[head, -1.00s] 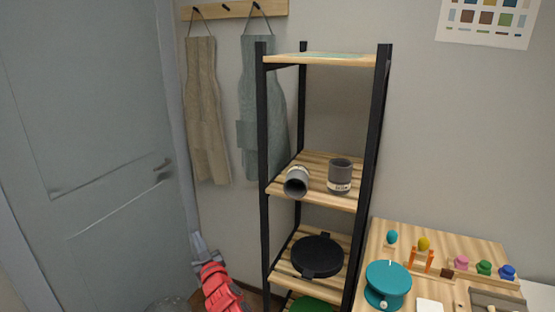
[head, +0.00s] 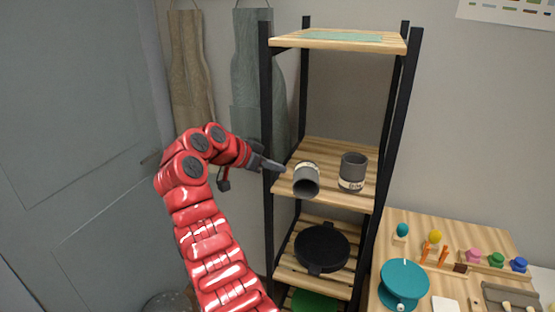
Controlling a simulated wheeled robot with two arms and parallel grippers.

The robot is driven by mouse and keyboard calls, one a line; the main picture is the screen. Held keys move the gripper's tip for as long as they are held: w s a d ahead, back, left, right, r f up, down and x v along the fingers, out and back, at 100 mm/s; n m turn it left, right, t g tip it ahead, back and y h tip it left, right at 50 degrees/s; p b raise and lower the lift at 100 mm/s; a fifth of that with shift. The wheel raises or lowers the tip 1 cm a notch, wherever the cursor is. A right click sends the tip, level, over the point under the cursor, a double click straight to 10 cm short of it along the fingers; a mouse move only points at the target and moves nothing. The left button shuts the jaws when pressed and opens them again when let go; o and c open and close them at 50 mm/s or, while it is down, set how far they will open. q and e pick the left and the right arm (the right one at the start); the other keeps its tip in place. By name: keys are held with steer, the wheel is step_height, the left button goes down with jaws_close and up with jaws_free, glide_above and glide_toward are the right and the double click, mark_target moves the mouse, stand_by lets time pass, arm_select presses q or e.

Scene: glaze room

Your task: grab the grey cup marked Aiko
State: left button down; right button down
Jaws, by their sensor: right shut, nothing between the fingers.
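Two grey cups are on the middle wooden shelf (head: 335,147). One grey cup (head: 307,184) lies on its side at the left, its dark mouth facing me and a pale label near its far end. The other grey cup (head: 353,168) stands to its right, with a pale label low on its side. The writing is too small to read, so I cannot tell which is marked Aiko. My right gripper (head: 279,168) is shut and empty at the shelf's left edge, just left of the lying cup and apparently apart from it. My left gripper is not in view.
Black posts (head: 268,120) frame the rack's corners, one right by my gripper. A black round object (head: 321,247) lies on the shelf below. A wooden table (head: 455,225) with a teal round object (head: 404,283) stands at the right. Aprons (head: 190,75) hang behind.

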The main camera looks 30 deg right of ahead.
mark_target(310, 165)
steer(key=d+p, duration=0.1)
steer(key=d, duration=0.2)
steer(key=w+d+p, duration=0.1)
steer(key=d+p, duration=0.1)
steer(key=d, duration=0.1)
steer(key=d+p, duration=0.2)
steer(key=d, duration=0.2)
steer(key=shift+w+d, duration=0.1)
steer(key=shift+w, duration=0.2)
steer(key=shift+s+f, duration=0.1)
steer(key=shift+f, duration=0.85)
steer(key=shift+a+b, duration=0.2)
steer(key=shift+b, duration=0.25)
steer(key=shift+f, duration=0.1)
